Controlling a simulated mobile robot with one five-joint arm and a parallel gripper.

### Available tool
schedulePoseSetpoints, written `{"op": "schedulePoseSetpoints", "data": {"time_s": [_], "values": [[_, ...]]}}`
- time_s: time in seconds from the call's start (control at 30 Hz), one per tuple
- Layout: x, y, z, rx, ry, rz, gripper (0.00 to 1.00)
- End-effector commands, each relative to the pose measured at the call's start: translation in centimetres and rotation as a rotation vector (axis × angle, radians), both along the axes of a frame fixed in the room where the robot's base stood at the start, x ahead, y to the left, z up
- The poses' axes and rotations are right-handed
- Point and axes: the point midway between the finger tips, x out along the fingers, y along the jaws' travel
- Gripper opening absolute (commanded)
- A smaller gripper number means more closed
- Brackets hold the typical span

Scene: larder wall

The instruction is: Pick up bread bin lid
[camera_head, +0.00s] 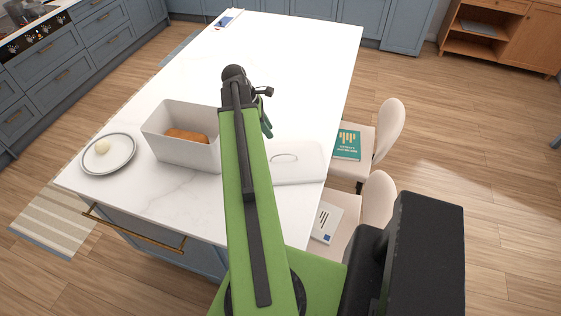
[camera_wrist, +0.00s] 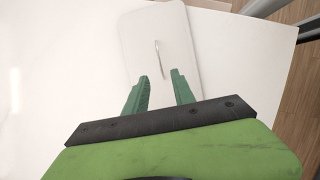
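The bread bin lid (camera_head: 298,163) is a pale, flat panel with rounded corners, lying on the white island top to the right of my arm. Its thin handle (camera_head: 284,157) stands up from it. In the wrist view the lid (camera_wrist: 185,30) lies ahead of my gripper (camera_wrist: 160,85), with the handle (camera_wrist: 158,58) just beyond the two green fingertips, roughly in line with the space between them. The fingers are apart with nothing between them. In the head view my arm hides part of the lid's left side. The white bread bin (camera_head: 165,145) stands open left of my arm, with a brown loaf (camera_head: 187,136) inside.
A grey-rimmed plate (camera_head: 122,158) with a pale round item (camera_head: 102,146) sits left of the bin. Two chairs, one with a teal book (camera_head: 347,144), stand along the island's right edge. The island's far half (camera_head: 310,50) is mostly clear.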

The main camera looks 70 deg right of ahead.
Motion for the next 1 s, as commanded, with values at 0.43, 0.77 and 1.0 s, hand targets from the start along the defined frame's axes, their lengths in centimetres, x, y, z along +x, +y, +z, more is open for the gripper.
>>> {"op": "schedulePoseSetpoints", "data": {"time_s": [0.43,0.77,1.0], "values": [[-2.4,-1.0,-9.3,-0.001,-0.001,0.01,0.31],[-3.3,-1.5,-11.0,-0.001,-0.001,0.012,0.31],[-4.3,-2.4,-14.5,0.0,-0.001,0.011,0.31]]}}
